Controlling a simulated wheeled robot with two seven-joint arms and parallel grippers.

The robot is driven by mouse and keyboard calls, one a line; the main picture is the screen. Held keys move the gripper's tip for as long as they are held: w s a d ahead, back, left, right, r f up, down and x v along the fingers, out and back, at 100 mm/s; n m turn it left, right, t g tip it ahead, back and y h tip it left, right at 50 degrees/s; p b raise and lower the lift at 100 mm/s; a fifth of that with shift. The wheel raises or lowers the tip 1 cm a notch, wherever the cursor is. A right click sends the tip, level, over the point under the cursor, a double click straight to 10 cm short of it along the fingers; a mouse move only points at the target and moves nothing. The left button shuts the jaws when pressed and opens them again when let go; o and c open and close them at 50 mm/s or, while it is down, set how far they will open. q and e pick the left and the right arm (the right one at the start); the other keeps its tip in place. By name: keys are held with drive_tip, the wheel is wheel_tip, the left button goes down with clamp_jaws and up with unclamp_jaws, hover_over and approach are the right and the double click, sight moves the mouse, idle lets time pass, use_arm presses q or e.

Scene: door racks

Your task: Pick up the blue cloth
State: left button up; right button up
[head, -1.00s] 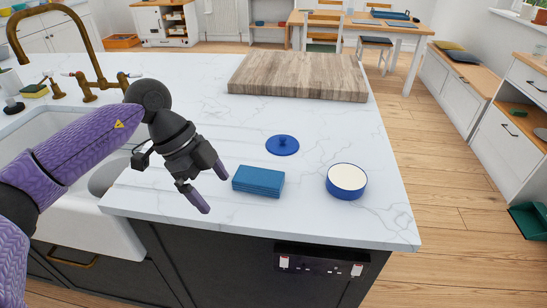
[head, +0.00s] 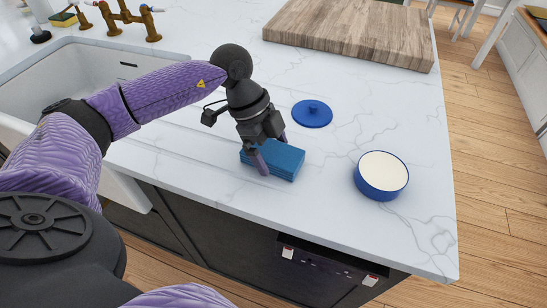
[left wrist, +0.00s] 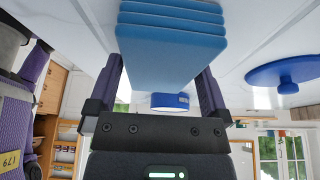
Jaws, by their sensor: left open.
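The blue cloth (head: 284,161) is a folded, layered stack lying on the white marble worktop near its front edge. My left gripper (head: 272,153) is at the cloth's left part, with one finger on the near side and one on the far side. In the left wrist view the cloth (left wrist: 172,45) sits between the two open fingers (left wrist: 160,80). I cannot tell whether the fingers touch it. The cloth's left end is partly hidden by the gripper. My right gripper is not in view.
A blue lid (head: 312,114) lies behind the cloth. A blue bowl with a cream inside (head: 381,175) stands to its right. A wooden board (head: 350,35) lies at the back. A white sink (head: 75,85) is at the left. The worktop between lid and bowl is clear.

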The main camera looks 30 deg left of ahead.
use_arm(q)
drive_tip(key=shift+d+f, duration=0.1)
drive_tip(key=shift+f, duration=0.2)
drive_tip(key=shift+f, duration=0.1)
drive_tip(key=c, duration=1)
